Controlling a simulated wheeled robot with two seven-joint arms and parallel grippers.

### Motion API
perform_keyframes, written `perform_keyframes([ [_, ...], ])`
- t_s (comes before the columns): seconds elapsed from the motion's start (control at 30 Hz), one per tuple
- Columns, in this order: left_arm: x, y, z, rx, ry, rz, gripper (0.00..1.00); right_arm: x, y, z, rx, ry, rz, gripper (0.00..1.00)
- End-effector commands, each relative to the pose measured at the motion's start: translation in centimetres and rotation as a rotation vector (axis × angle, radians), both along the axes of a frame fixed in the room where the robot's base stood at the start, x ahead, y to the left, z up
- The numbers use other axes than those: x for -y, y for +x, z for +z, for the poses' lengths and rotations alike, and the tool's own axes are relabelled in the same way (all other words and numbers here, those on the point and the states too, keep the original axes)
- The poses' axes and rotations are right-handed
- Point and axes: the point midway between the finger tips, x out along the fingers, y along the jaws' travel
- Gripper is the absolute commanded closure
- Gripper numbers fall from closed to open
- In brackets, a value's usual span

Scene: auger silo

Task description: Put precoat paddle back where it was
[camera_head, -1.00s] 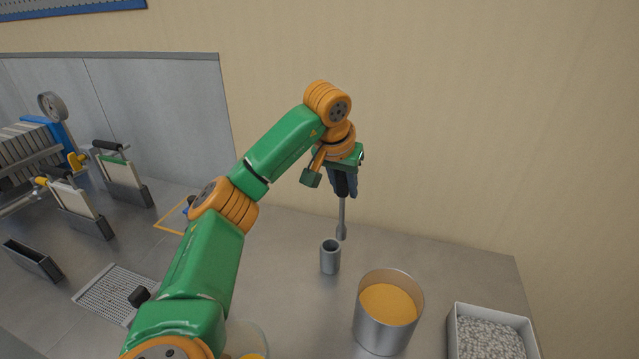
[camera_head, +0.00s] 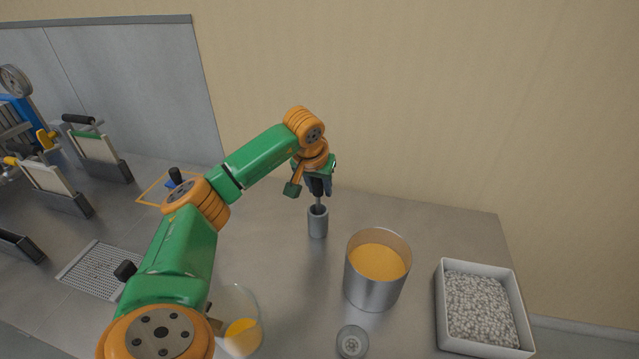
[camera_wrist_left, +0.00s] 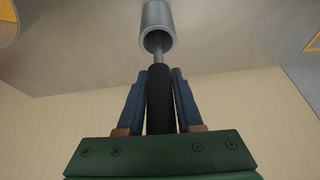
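The precoat paddle (camera_head: 318,201) has a black handle and a thin grey shaft. It stands roughly upright, with its lower end hidden inside a grey cylindrical holder (camera_head: 317,224) on the bench. My left gripper (camera_head: 317,187) is right above the holder, its blue fingers on both sides of the handle. In the left wrist view the gripper (camera_wrist_left: 160,95) is closed on the black handle (camera_wrist_left: 160,110), and the shaft runs into the mouth of the holder (camera_wrist_left: 158,14). How deep the paddle sits is hidden. My right gripper is not in view.
A metal pot of orange material (camera_head: 375,282) stands just right of the holder. A white tray of grey pellets (camera_head: 440,310) is further right. A glass beaker (camera_head: 250,305) and a small round grated piece (camera_head: 352,342) are in front. Plate frames (camera_head: 100,150) stand at left.

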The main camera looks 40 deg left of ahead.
Motion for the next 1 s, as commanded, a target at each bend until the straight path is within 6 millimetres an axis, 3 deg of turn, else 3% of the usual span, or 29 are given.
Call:
perform_keyframes([
  [0.03,0.0,0.0,0.0,0.000,0.000,0.000,0.48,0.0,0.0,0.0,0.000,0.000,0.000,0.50],
  [0.07,0.0,0.0,0.0,0.000,0.000,0.000,0.40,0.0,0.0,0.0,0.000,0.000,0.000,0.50],
  [0.47,0.1,-0.1,1.0,0.003,-0.001,-0.001,0.40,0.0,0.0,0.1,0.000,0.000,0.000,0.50],
  [0.8,1.4,-2.8,8.3,0.005,0.000,-0.001,0.40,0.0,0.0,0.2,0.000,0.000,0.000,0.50],
  [1.0,1.9,-3.9,11.1,0.003,-0.001,0.000,0.40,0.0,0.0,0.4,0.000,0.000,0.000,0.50],
])
